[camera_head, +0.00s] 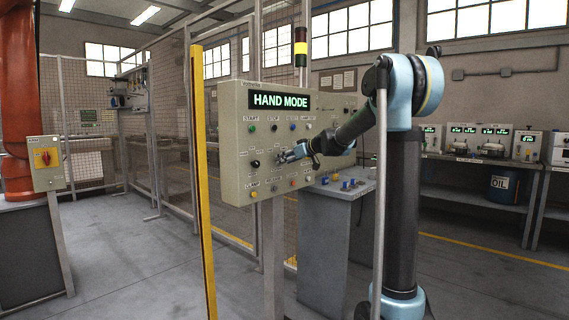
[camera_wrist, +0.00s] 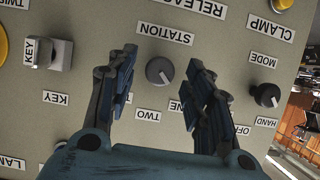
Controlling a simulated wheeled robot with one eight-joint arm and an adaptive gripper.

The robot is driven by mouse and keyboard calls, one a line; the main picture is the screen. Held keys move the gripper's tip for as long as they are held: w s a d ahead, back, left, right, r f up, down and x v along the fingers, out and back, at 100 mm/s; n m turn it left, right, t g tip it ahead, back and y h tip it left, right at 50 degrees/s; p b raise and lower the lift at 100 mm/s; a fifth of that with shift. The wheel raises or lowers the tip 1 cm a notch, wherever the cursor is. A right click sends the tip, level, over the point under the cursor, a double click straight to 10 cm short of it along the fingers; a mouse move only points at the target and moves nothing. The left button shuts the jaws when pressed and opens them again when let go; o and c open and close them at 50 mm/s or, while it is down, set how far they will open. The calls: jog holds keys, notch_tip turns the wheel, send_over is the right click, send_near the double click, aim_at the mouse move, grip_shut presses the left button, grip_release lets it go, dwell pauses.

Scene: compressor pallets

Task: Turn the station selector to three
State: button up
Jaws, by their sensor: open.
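The station selector is a round grey knob (camera_wrist: 159,71) in the wrist view, below the upside-down STATION label (camera_wrist: 165,33). Its pale pointer mark faces the lower right, towards a label partly hidden by the right finger that seems to read ONE (camera_wrist: 176,106). The TWO label (camera_wrist: 148,115) lies below the knob. I cannot read a THREE label; the left finger covers that side. My gripper (camera_wrist: 162,62) is open, with one finger on each side of the knob and gaps between. In the head view, my gripper (camera_head: 288,154) is at the panel and hides the knob.
The control panel (camera_head: 236,179) reads HAND MODE. Close to my fingers are a black MODE knob (camera_wrist: 266,95) on the right and a KEY switch (camera_wrist: 48,53) on the left. A yellow post (camera_head: 202,180) and mesh fence stand beside the panel; a grey pedestal (camera_head: 325,245) stands behind it.

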jog(key=shift+x, duration=0.75)
jog(key=shift+c, duration=0.2)
jog(key=c, duration=1)
jog(key=shift+d, duration=0.1)
